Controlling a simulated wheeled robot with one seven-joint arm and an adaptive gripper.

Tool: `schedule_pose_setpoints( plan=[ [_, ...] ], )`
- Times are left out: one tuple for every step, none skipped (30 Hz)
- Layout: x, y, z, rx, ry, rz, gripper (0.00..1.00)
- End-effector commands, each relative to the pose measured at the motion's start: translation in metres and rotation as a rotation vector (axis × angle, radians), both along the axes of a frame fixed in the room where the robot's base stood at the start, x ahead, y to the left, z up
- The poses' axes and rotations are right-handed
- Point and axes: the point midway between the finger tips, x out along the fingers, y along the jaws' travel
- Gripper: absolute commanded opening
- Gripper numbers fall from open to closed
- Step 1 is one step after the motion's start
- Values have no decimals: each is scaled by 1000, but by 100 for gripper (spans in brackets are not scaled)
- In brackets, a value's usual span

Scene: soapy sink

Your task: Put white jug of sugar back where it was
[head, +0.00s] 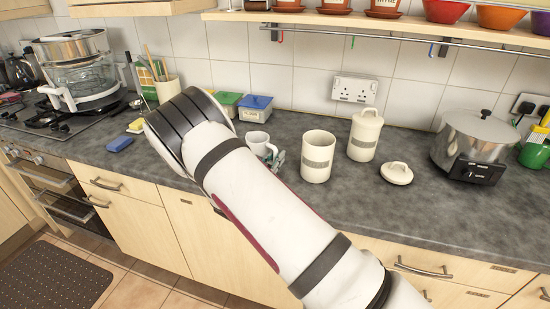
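A small white jug (256,142) stands on, or is held just above, the grey worktop, left of the open cream canister; I cannot tell which. My arm hides its lower part. A small part of my gripper (278,159) shows at the jug's right side, beyond my arm. The fingers are mostly hidden, so I cannot tell whether they are open or shut on the jug. The sugar inside cannot be seen.
An open cream canister (317,158), a lidded cream canister (364,137) and a loose lid (397,173) stand right of the jug. A steel cooker (472,146) is further right. Blue-lidded (255,108) and green-lidded (226,103) tubs stand behind. The front right worktop is clear.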

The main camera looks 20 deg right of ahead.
Motion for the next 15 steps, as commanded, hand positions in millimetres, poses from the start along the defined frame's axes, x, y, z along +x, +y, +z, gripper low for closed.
schedule_pose_setpoints(
  plan=[
    [0,0,0,0,0,0,32],
    [0,0,0,0,0,0,32],
    [0,0,1,0,0,0,32],
    [0,0,1,0,0,0,32],
    [0,0,1,0,0,0,32],
    [0,0,1,0,0,0,32],
    [0,0,1,0,0,0,32],
    [0,0,1,0,0,0,32],
    [0,0,1,0,0,0,32],
    [0,0,1,1,-1,0,32],
    [0,0,3,1,-1,0,32],
    [0,0,5,1,-1,0,32],
    [-2,3,4,1,1,1,32],
    [-4,5,3,1,1,2,32],
    [-7,9,3,1,1,2,32]
  ],
)
